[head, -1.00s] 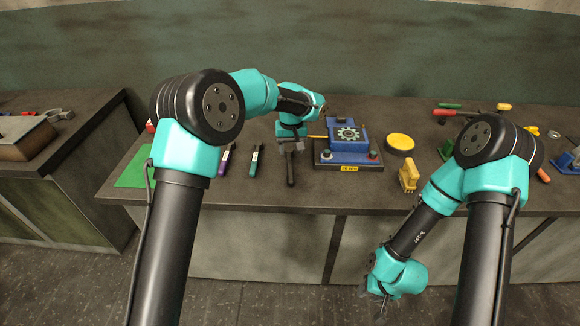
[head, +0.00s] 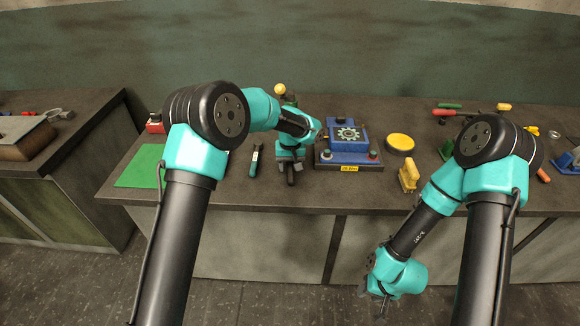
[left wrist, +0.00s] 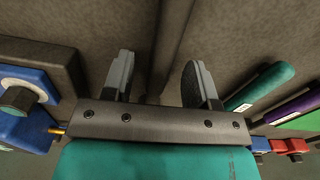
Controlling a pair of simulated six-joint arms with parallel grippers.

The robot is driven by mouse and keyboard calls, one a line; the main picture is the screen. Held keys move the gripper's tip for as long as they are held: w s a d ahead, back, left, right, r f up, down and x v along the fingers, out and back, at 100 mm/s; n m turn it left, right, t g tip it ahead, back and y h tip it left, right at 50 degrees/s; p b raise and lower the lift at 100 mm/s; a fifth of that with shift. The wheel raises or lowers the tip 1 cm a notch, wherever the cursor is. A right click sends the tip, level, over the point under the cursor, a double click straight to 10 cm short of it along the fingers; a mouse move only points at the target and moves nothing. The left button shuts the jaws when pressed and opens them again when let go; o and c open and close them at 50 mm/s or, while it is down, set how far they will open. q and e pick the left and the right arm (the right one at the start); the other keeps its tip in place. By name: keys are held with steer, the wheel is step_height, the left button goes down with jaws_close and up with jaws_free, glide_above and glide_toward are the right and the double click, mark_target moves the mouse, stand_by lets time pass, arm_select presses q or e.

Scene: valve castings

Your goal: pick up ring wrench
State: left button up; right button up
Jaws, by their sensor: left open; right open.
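A dark, narrow tool (head: 291,179) lies on the workbench under my left gripper, its end pointing towards the front edge. It seems to be the ring wrench, but its ring is not visible. My left gripper (head: 290,166) is open above it. In the left wrist view a dark bar (left wrist: 172,45) runs between the two spread fingers of the left gripper (left wrist: 160,85), and neither finger clearly touches it. My right gripper (head: 382,300) is open and empty, low in front of the bench, far from the tool.
A blue fixture with a gear (head: 347,142) stands just right of my left gripper. A yellow disc (head: 400,143) and a yellow part (head: 408,176) sit further right. A yellow ball (head: 280,89) shows behind.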

arm_select(q)
steer(key=shift+f, duration=0.6)
steer(key=shift+c, duration=0.5)
jaws_close()
